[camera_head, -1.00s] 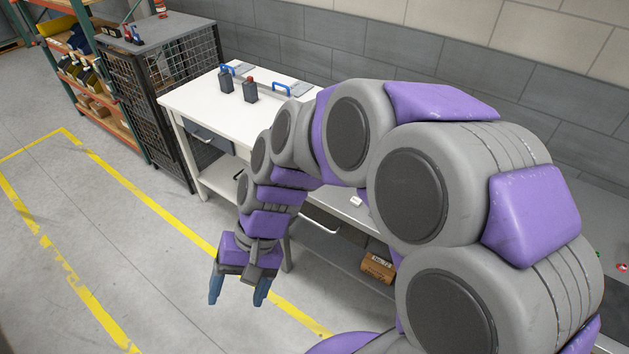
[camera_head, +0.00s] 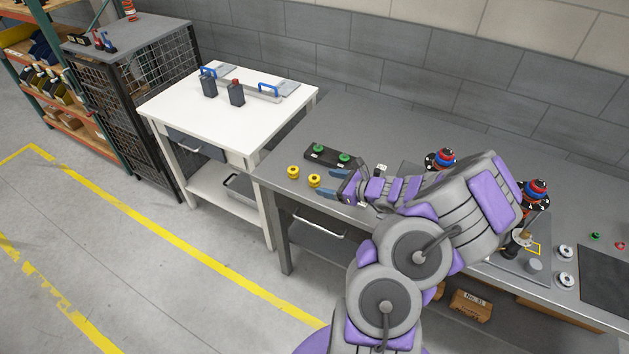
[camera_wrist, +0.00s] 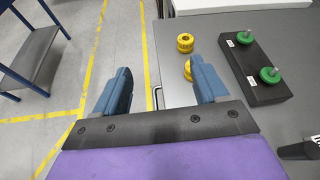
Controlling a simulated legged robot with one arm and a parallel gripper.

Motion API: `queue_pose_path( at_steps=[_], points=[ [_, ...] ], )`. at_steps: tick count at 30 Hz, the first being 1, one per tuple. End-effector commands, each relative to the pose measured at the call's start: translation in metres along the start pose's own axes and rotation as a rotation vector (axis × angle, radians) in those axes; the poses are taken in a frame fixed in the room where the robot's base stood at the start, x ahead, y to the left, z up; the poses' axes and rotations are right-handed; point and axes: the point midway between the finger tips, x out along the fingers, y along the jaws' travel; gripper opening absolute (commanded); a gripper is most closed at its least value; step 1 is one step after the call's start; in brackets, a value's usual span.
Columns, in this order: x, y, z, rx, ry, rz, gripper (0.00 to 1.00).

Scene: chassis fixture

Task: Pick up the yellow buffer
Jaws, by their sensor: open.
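Two yellow buffers sit on the grey workbench near its front left corner. In the head view the farther yellow buffer (camera_head: 293,172) is at the left and the nearer yellow buffer (camera_head: 314,181) is just left of my fingertips. My gripper (camera_head: 334,184) is open and empty, its blue fingers pointing left over the bench. In the wrist view, the farther yellow buffer (camera_wrist: 185,42) is ahead, beyond the right finger. The nearer yellow buffer (camera_wrist: 188,70) is partly hidden behind the right finger of my gripper (camera_wrist: 163,82). The left finger is over the floor beyond the bench edge.
A black block with green buffers (camera_head: 326,155) lies on the bench behind the yellow buffers. It is right of them in the wrist view (camera_wrist: 256,78). A white table (camera_head: 225,115) adjoins the bench at left. Red and blue stacked parts (camera_head: 440,160) stand behind my arm.

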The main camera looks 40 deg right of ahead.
Motion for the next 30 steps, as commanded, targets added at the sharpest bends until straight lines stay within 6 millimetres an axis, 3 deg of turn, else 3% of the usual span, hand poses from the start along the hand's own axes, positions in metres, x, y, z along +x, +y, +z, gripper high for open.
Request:
queue_pose_path(
  at_steps=[1, 3, 6, 9, 24, 30],
  points=[
    [-0.011, -0.013, -0.022, 0.058, 0.014, -0.049, 0.73],
    [-0.020, -0.024, -0.044, 0.117, 0.030, -0.096, 0.73],
    [-0.029, -0.034, -0.064, 0.171, 0.042, -0.138, 0.73],
    [-0.027, -0.040, -0.072, 0.188, 0.046, -0.152, 0.73],
    [0.062, -0.048, -0.077, 0.181, 0.051, -0.149, 0.73],
    [0.083, -0.055, -0.077, 0.183, 0.047, -0.154, 0.73]
  ],
)
